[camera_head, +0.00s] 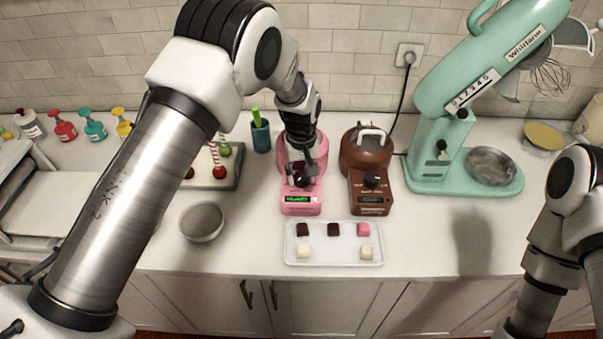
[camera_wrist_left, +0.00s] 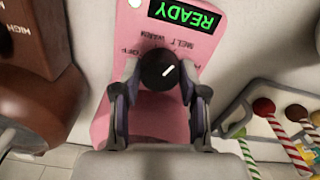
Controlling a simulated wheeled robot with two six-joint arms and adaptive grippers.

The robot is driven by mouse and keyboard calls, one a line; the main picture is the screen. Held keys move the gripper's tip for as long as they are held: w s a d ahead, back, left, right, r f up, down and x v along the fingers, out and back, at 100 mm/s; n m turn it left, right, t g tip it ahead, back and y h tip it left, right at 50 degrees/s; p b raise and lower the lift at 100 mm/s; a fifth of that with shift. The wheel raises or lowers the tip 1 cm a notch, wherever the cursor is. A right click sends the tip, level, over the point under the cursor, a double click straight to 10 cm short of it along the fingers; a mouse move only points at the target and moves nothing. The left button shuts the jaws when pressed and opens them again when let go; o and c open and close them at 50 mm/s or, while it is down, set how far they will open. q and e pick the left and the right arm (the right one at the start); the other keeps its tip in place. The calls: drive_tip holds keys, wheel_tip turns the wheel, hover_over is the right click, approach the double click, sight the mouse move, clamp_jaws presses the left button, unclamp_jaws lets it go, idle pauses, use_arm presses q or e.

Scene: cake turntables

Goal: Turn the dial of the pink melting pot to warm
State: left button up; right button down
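The pink melting pot (camera_head: 301,195) stands on the counter, its control box facing front with a lit green display. In the left wrist view, the pink box (camera_wrist_left: 160,118) appears upside down, and the display reads READY. Its black dial (camera_wrist_left: 158,69) has a white mark pointing to the picture's upper right. The small labels around it include MELT and WARM. My left gripper (camera_head: 301,178) is over the box. In the wrist view its fingers (camera_wrist_left: 160,76) stand on either side of the dial, apart, with no clear grip. My right gripper is outside the views.
A brown melting pot (camera_head: 369,192) stands close on the right. A white tray of sweets (camera_head: 333,263) lies in front and a grey bowl (camera_head: 201,222) front left. A cake-pop stand (camera_head: 228,180) and a teal cup (camera_head: 261,136) are left, a mint mixer (camera_head: 430,165) far right.

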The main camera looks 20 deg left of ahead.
use_arm(q)
drive_tip(key=shift+n, duration=0.5)
drive_tip(key=n, duration=0.3)
drive_tip(key=shift+n+b, duration=0.4)
drive_tip(key=n, duration=0.5)
drive_tip(key=o, duration=1.1)
drive_tip(key=shift+o, duration=0.2)
